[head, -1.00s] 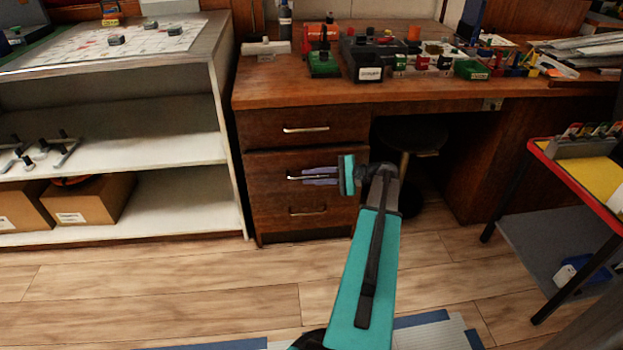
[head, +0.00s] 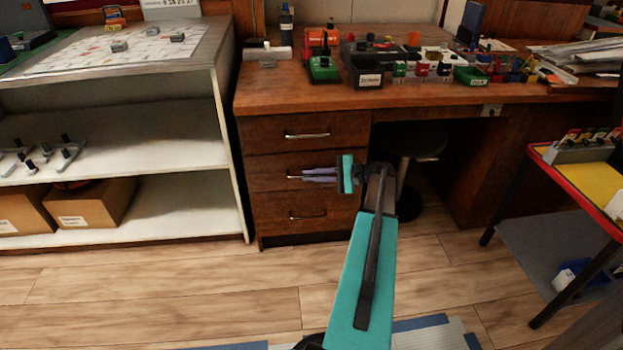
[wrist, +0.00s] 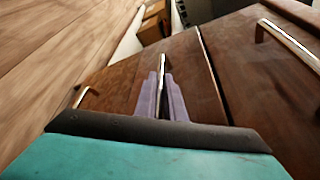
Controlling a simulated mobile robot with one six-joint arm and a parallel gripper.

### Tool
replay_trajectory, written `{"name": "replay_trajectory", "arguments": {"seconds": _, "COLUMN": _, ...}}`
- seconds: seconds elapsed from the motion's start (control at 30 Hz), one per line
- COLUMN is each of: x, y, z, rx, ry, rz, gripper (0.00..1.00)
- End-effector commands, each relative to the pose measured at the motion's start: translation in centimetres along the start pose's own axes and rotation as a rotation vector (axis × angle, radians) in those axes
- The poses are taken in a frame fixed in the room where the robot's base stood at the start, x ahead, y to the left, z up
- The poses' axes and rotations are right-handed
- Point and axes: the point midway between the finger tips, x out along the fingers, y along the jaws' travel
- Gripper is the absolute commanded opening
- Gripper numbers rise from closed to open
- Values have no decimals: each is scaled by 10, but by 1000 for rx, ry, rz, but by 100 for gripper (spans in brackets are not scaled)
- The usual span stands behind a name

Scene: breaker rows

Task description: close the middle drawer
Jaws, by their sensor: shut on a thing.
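The middle drawer (head: 270,172) is in the wooden desk's left pedestal, between the top drawer (head: 270,133) and the bottom drawer (head: 275,208). Its front looks flush or nearly flush with the others; a small gap is hard to rule out. My gripper (head: 305,175) is at the middle drawer's front, coming from the right. In the wrist view, its lavender fingers (wrist: 163,98) are shut on the metal handle (wrist: 163,66), one on each side. The far end of the handle sticks out beyond the fingertips. The fingers hide part of the handle and the drawer front.
The top handle (head: 307,135) and bottom handle (head: 307,215) are close above and below. A white shelf unit (head: 235,160) stands at the left. A black stool (head: 415,140) is under the desk. A red-edged cart (head: 570,185) is at the right. The floor in front is mostly clear.

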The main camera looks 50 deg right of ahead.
Motion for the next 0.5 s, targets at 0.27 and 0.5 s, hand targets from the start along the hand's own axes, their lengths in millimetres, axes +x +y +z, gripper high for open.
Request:
{"name": "replay_trajectory", "arguments": {"seconds": 0.27, "x": 3, "y": -7, "z": -9, "rx": -2, "ry": 4, "rz": -3, "gripper": 0}}
{"name": "replay_trajectory", "arguments": {"seconds": 0.5, "x": 3, "y": -8, "z": -9, "rx": -4, "ry": 5, "rz": -5, "gripper": 14}}
